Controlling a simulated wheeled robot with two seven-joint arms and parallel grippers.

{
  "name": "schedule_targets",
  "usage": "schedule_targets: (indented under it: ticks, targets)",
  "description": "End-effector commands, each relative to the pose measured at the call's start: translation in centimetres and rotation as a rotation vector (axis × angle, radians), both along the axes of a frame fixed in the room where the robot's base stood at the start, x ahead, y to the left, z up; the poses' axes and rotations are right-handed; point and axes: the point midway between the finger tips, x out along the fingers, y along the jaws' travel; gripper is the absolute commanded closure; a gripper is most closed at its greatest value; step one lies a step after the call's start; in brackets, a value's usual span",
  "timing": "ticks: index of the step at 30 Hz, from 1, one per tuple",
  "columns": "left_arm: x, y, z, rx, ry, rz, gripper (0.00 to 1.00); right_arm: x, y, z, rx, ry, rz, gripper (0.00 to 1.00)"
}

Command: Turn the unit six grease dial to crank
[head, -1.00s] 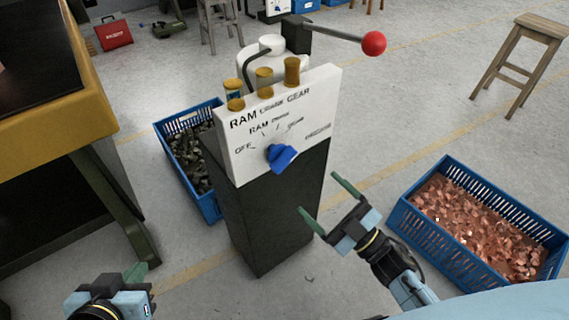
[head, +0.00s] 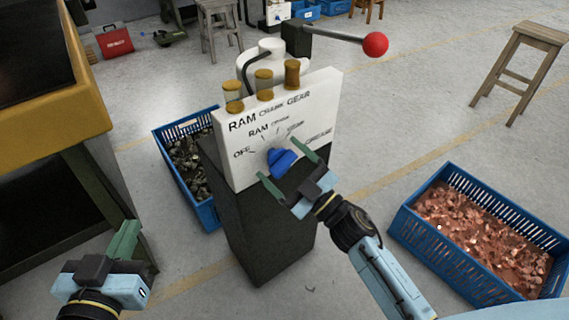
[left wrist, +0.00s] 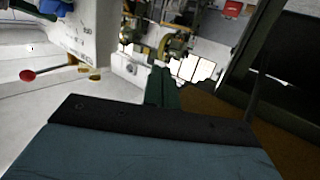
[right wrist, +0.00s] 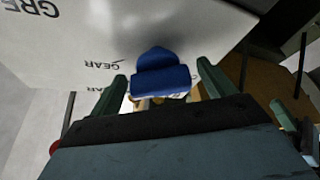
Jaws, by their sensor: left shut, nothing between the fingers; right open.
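The blue grease dial (head: 281,160) sits on the white panel (head: 237,174) of a dark pedestal. Labels OFF, RAM, CRANK, GEAR and one less legible at the right are arced around it. I cannot tell exactly which mark the dial points to. My right gripper (head: 288,162) is open, with its green fingers on either side of the dial. In the right wrist view the dial (right wrist: 160,75) shows between the fingertips, with no clear contact. My left gripper (head: 127,238) is shut and empty at the lower left, away from the pedestal.
Three brass-capped oilers (head: 263,82) stand atop the panel, with a red-knobbed lever (head: 375,44) behind. A blue crate of copper pieces (head: 402,220) is at right, another blue crate (head: 207,214) behind the pedestal's left. A yellow-edged bench (head: 88,95) stands left, a wooden stool (head: 540,38) right.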

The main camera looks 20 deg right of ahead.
Motion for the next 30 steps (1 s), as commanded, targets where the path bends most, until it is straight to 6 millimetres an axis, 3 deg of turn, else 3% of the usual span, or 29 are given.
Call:
schedule_targets:
  ticks: [1,11,18,26,30]
  targets:
    - [0.0,0.0,0.0,0.0,0.0,0.0,1.0,0.0,0.0,0.0,0.0,0.0,0.0,0.21]
    - [0.0,0.0,0.0,0.0,0.001,0.001,1.0,0.0,0.0,0.0,0.0,0.0,0.0,0.63]
    - [-0.1,0.1,-0.5,0.009,0.036,0.002,1.0,0.0,-0.1,0.0,-0.019,-0.007,0.0,0.63]
    - [-1.6,1.4,-4.2,0.075,0.272,0.021,1.0,0.0,-0.1,0.2,-0.123,-0.043,0.001,0.63]
    - [-3.6,2.5,-6.9,0.128,0.47,0.038,1.0,0.0,-0.1,0.3,-0.212,-0.076,0.002,0.63]
